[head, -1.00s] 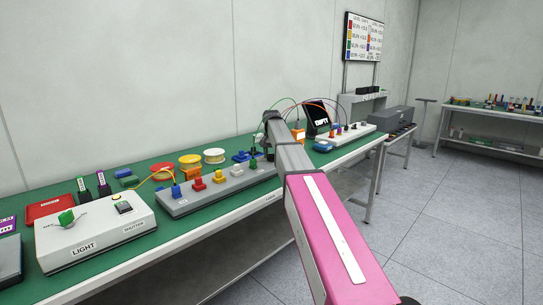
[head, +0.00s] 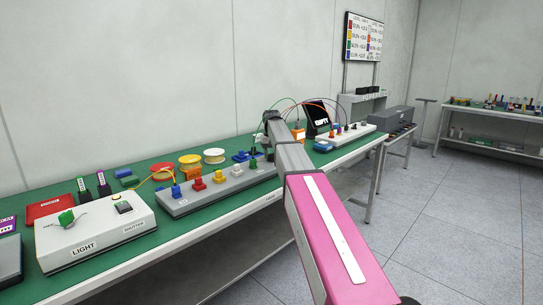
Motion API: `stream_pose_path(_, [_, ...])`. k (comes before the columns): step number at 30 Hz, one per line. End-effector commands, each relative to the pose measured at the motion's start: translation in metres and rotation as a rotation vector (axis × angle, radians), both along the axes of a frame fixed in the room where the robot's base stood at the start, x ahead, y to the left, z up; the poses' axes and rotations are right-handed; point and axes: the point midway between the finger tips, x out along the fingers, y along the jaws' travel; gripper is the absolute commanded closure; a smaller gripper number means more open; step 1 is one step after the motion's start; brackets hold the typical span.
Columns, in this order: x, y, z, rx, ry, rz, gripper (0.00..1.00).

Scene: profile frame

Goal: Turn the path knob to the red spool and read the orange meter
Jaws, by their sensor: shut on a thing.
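My arm reaches from the lower right to the bench. My gripper (head: 266,150) is at its far end, low over the right end of a long grey box (head: 235,184), mostly hidden by the arm. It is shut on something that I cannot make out. The path knob cannot be told apart here. The red spool (head: 162,168) lies on the green bench top behind the box's left part, beside a yellow spool (head: 190,159) and a white spool (head: 214,155). An orange meter (head: 298,133) stands beyond my gripper; its reading is not legible.
A white light box (head: 95,235) with a green knob (head: 66,217) is at left. A black display (head: 318,119) and a wired white unit (head: 345,133) stand farther right. The floor in front is clear.

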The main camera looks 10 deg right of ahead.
Motion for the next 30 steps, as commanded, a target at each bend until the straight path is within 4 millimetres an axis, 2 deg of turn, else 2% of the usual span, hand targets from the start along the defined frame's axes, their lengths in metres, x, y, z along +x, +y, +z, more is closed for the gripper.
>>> stream_pose_path(5, [0.0,0.0,0.001,0.0,-0.001,0.003,0.79])
stream_pose_path(6, [0.0,0.0,0.001,0.0,-0.001,0.003,0.52])
stream_pose_path(8, [0.0,0.0,0.001,0.0,-0.001,0.003,0.33])
stream_pose_path(9, [0.0,0.0,0.001,0.0,-0.001,0.002,0.3])
stream_pose_path(20, [0.001,0.0,0.006,0.0,-0.002,0.0,0.3])
stream_pose_path(23, [0.001,0.0,0.019,0.0,-0.002,0.0,0.3])
stream_pose_path(30, [0.002,0.0,0.064,0.0,-0.003,0.001,0.3])
